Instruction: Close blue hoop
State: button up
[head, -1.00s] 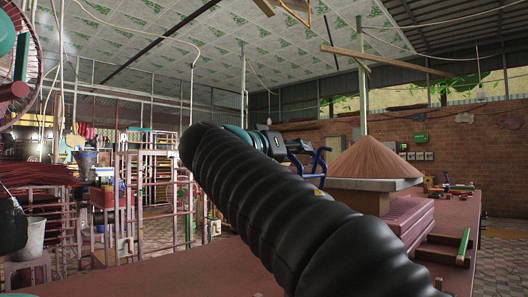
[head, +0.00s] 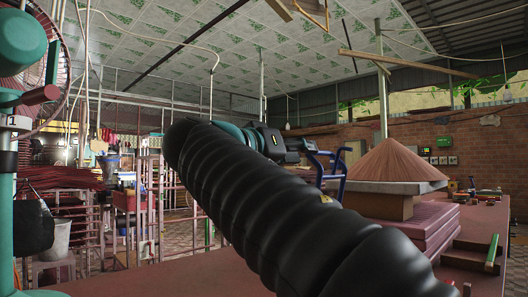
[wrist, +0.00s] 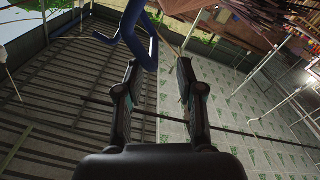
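The blue hoop (head: 343,180) is a bent blue tube to the right of my gripper and left of the cone-shaped pile in the head view. In the wrist view the blue hoop (wrist: 129,32) shows at the top, with a bent part close to the fingertips. My gripper (wrist: 158,70) is open, with its two dark fingers well apart and nothing visibly held between them. In the head view my gripper (head: 298,147) points toward the hoop, and my black arm covers much of the middle. I cannot tell whether a finger touches the hoop.
A cone-shaped brown pile (head: 400,163) stands on a stack on the red table (head: 480,225). A green fan machine (head: 22,45) stands close at the left. Pink racks (head: 150,195) stand behind my arm. The wrist view mostly shows ceiling.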

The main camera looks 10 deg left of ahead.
jog(key=v, duration=0.9)
dwell(0.8)
dwell(0.5)
